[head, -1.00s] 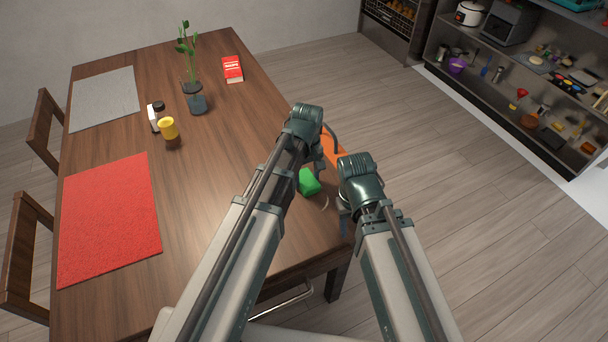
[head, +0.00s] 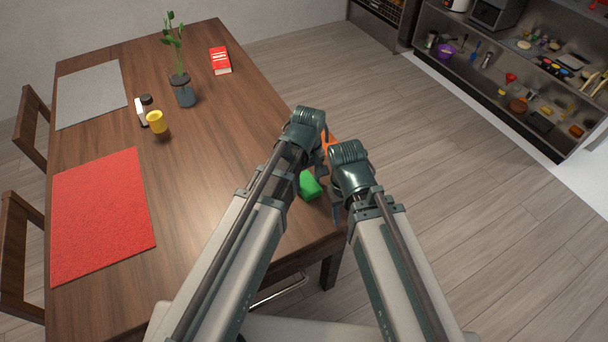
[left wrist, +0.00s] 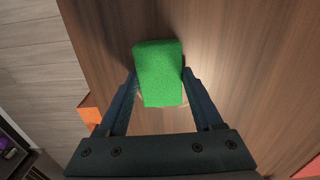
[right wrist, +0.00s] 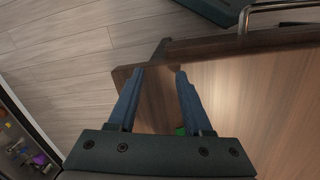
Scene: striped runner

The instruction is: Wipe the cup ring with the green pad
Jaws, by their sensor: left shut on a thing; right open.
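The green pad (head: 310,186) is at the table's near right corner, below my left gripper. In the left wrist view the pad (left wrist: 158,72) sits between the fingertips of my left gripper (left wrist: 158,84), which is shut on it. I cannot tell whether the pad touches the wood. My right gripper (right wrist: 159,72) is open and empty over the table's corner, just right of the pad in the head view. A sliver of green (right wrist: 180,131) shows behind its right finger. I cannot make out the cup ring clearly now; the pad and arms cover much of that area.
An orange thing (left wrist: 90,112) lies near the table edge, partly hidden by my arms in the head view. A yellow cup (head: 157,122), a vase with a plant (head: 183,90), a red book (head: 220,60) and a red mat (head: 103,212) are farther off. The table's middle is clear.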

